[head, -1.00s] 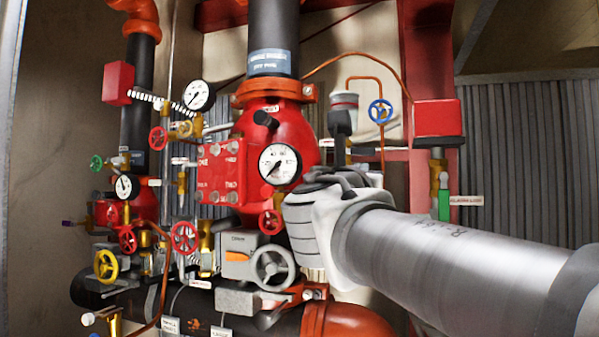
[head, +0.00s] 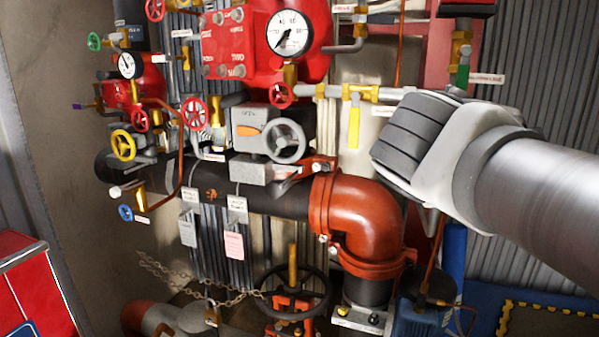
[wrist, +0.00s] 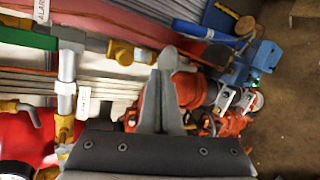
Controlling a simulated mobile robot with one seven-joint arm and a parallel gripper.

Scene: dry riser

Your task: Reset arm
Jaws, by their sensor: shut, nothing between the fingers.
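My arm (head: 520,190) reaches in from the right in the head view. Its dark and white wrist end (head: 425,140) is in front of the pipework, right of the orange-red elbow pipe. The fingers are hidden in that view. In the wrist view my gripper (wrist: 166,72) shows as two grey fingers pressed together, with nothing between them. Red fittings and the floor lie beyond the fingertips.
A red valve body with a white gauge (head: 289,33), a grey handwheel (head: 286,141) and the orange-red elbow (head: 365,215) stand left of the arm. A yellow-handled valve (head: 354,120) is close to the wrist. A red cabinet (head: 35,285) is at lower left.

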